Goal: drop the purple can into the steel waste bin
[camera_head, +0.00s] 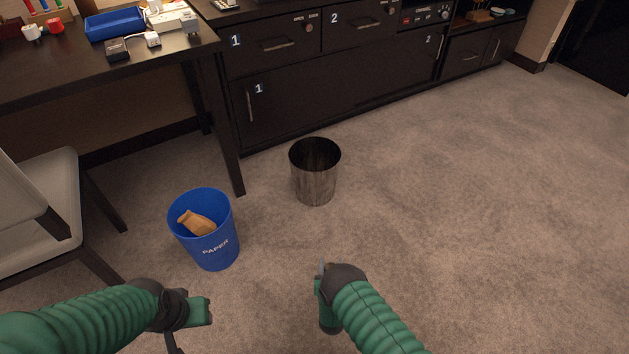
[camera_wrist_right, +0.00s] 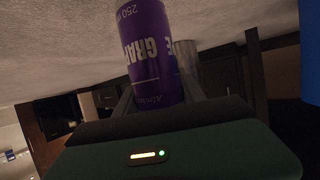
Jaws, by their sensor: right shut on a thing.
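The purple can (camera_wrist_right: 148,45) shows in the right wrist view with white lettering, between the fingers of my right gripper (camera_head: 322,284). That gripper is shut on it. In the head view I cannot make out the can, as the gripper and arm hide it. The steel waste bin (camera_head: 315,182) stands upright on the carpet, with an open top, above and slightly left of my right gripper in the picture. Part of it also shows behind the can in the right wrist view (camera_wrist_right: 187,54). My left gripper (camera_head: 207,310) is low at the left; its jaw opening is not clear.
A blue paper bin (camera_head: 214,249) with a crumpled brown item (camera_head: 197,223) in it stands left of the steel bin. A chair (camera_head: 45,205) and a dark desk (camera_head: 150,60) are at the left. Dark cabinets (camera_head: 330,85) line the back. The carpet at right is clear.

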